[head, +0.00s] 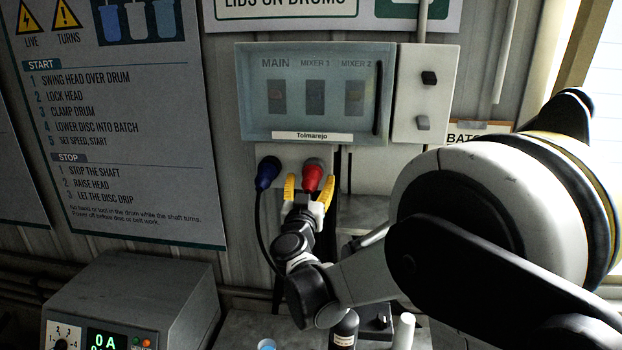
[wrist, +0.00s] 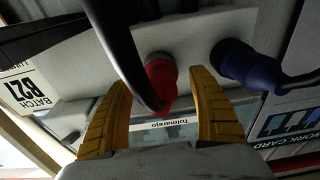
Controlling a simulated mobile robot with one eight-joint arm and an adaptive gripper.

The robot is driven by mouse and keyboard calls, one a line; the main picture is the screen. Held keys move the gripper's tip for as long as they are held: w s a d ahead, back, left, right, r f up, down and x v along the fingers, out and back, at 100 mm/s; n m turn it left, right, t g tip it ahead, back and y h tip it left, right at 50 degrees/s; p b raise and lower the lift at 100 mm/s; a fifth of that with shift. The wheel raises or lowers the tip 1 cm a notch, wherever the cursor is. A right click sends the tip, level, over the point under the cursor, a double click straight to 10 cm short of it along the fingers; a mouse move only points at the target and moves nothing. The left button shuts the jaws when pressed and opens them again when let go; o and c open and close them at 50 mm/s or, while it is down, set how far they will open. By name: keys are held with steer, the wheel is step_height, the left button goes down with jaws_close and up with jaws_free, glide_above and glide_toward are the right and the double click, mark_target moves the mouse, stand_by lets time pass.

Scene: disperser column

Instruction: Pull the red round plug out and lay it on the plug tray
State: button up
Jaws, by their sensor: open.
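The red round plug (head: 312,176) sits in the grey panel below the clear-covered switch box. In the wrist view the red plug (wrist: 161,78) has a dark cable that runs across it toward the camera. My gripper (head: 308,188) is open, with one yellow finger on each side of the red plug. In the wrist view a gap shows between each finger and the plug, and my gripper (wrist: 160,92) holds nothing. I cannot make out the plug tray for certain in either view.
A blue plug (head: 267,172) with a hanging cable sits close left of the red one; it is at the right in the wrist view (wrist: 245,66). The switch box (head: 318,120) is just above. A control unit (head: 135,300) stands at lower left. A dark bottle (head: 344,330) stands below my wrist.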

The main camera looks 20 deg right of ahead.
mark_target(308, 192)
steer(key=shift+c, duration=0.3)
jaws_close()
steer(key=shift+b+v, duration=0.75)
steer(key=shift+v, duration=2.25)
steer(key=s+d+g+p, duration=0.2)
steer(key=s+d+p, duration=0.3)
steer(key=s+d, duration=0.55)
steer(key=x, duration=0.3)
steer(key=f+b+x, duration=0.1)
steer(key=x, duration=0.3)
steer(key=a+x, duration=0.1)
steer(key=x, duration=0.2)
steer(key=shift+w+d+f, duration=0.15)
steer(key=shift+w+f, duration=0.2)
steer(key=shift+w, duration=0.15)
steer(key=shift+w+d+f+b, duration=0.1)
steer(key=shift+w+f+b, duration=0.1)
steer(key=shift+f+b, duration=0.3)
steer(key=shift+w+d+f+b, duration=0.1)
steer(key=shift+w+f+b, duration=0.2)
steer(key=shift+b, duration=0.3)
steer(key=shift+w+d+f+b, duration=0.2)
steer(key=shift+w+f+b, duration=0.25)
steer(key=shift+f+b, duration=0.25)
